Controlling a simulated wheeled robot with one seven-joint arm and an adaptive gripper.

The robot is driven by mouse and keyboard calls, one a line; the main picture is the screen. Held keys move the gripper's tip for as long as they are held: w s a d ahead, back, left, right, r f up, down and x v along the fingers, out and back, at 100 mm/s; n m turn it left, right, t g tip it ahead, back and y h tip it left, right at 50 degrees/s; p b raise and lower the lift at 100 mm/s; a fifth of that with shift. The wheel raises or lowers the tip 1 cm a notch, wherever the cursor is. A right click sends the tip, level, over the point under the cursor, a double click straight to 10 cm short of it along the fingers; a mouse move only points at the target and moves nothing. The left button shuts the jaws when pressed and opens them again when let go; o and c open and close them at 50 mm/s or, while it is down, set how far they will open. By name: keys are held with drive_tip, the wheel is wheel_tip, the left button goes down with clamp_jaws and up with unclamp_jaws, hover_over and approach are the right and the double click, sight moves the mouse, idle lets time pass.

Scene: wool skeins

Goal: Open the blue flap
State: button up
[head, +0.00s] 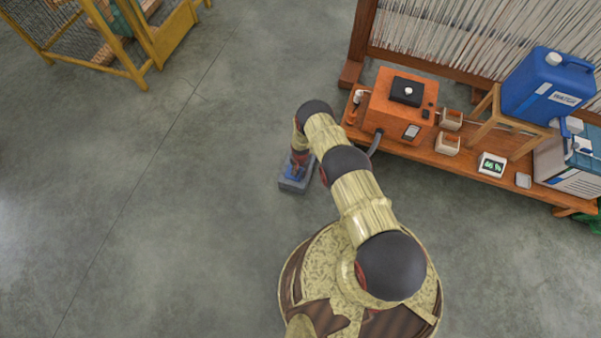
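A white and blue box (570,172) stands at the right end of the orange-brown bench. A small blue piece (583,145) on its top looks like the blue flap; it is too small here to tell whether it is open or shut. My gripper (296,182) points down over the floor, left of the bench and far from the box. Its fingers are seen from above and partly hidden, so I cannot tell whether they are open.
The bench (478,148) carries an orange machine (395,104), small wooden boxes, a green-lit display (492,165) and a small grey item (523,180). A loom (440,35) stands behind. A yellow frame (140,62) is at the upper left. The floor between is clear.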

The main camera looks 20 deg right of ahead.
drive_tip(key=shift+c, duration=0.4)
clamp_jaws()
idle(0.4)
